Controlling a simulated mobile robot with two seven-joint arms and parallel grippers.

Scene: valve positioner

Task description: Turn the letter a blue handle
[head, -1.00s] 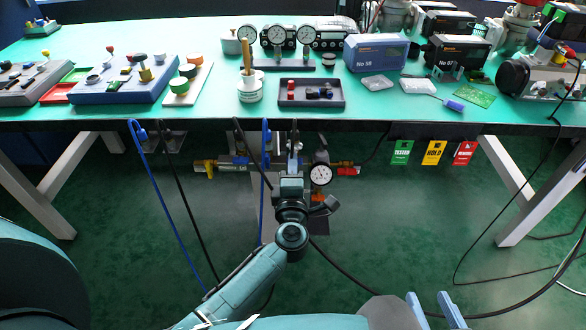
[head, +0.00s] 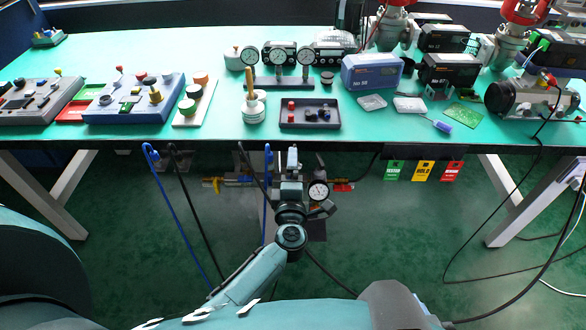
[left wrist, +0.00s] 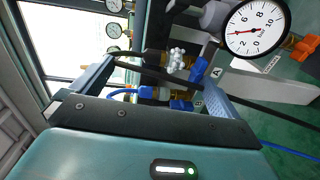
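In the left wrist view, a small blue handle (left wrist: 199,70) sits beside a plate with the letter A (left wrist: 217,72), on the brass and grey valve piping. Another blue part (left wrist: 181,105) shows lower down; I cannot tell whether it belongs to the same handle. My left gripper (left wrist: 157,83) is open, its two fingers apart with the piping seen between them. I cannot tell whether either finger touches the handle. In the head view my left gripper (head: 291,160) is in front of the piping below the table edge and hides the blue handle. My right gripper is out of view.
A round gauge (head: 318,190), a red handle (head: 343,187) and a yellow handle (head: 213,184) are on the piping. Blue and black hoses (head: 178,215) hang to the left. The green bench (head: 350,132) above holds boxes, trays and gauges. Coloured tags (head: 423,171) hang at its right.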

